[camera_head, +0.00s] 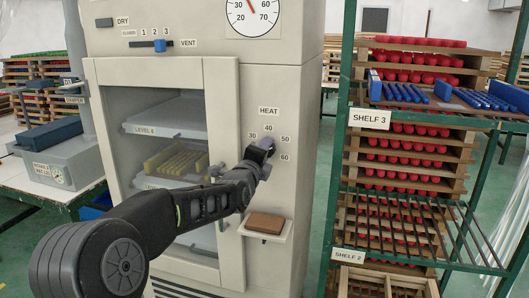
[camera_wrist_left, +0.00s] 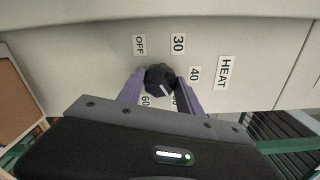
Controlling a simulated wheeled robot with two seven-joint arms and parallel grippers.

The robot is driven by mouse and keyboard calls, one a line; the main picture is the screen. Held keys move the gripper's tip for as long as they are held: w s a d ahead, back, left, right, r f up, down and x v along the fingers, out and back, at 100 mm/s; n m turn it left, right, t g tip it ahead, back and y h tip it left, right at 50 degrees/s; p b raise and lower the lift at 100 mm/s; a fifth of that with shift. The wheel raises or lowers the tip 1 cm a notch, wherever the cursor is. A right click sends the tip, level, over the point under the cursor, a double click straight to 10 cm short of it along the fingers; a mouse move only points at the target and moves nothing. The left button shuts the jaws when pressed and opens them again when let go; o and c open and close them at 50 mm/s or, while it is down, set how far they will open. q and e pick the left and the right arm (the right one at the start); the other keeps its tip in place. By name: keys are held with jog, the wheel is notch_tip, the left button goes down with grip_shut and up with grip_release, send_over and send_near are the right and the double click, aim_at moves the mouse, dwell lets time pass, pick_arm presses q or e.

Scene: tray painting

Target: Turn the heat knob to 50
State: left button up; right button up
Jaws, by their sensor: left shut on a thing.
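The heat knob (camera_wrist_left: 160,78) is a black knob with a white pointer line, seen in the left wrist view on the pale panel. My left gripper (camera_wrist_left: 160,88) has its purple fingers on either side of it and is shut on it. The pointer slants to the lower right, roughly toward the partly covered 50 mark (camera_wrist_left: 177,101), between 40 and 60. In the head view my left gripper (camera_head: 262,148) is at the dial under the HEAT label (camera_head: 268,111) and mostly hides the knob. My right gripper is not in view.
The cabinet's glass door (camera_head: 219,100) is shut, left of the dial. A small ledge with a brown block (camera_head: 265,223) juts out below the arm. A green shelf rack (camera_head: 340,130) stands close on the right. A vent slider (camera_head: 160,46) is up left.

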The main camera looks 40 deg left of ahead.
pick_arm(q)
jog(key=shift+f, duration=0.1)
jog(key=o, duration=1.4)
jog(key=shift+c, duration=0.2)
jog(key=shift+s, duration=0.1)
jog(key=v, duration=0.7)
jog(key=shift+s+d+b, duration=0.15)
jog(key=shift+s+b, duration=0.15)
jog(key=shift+b, duration=0.05)
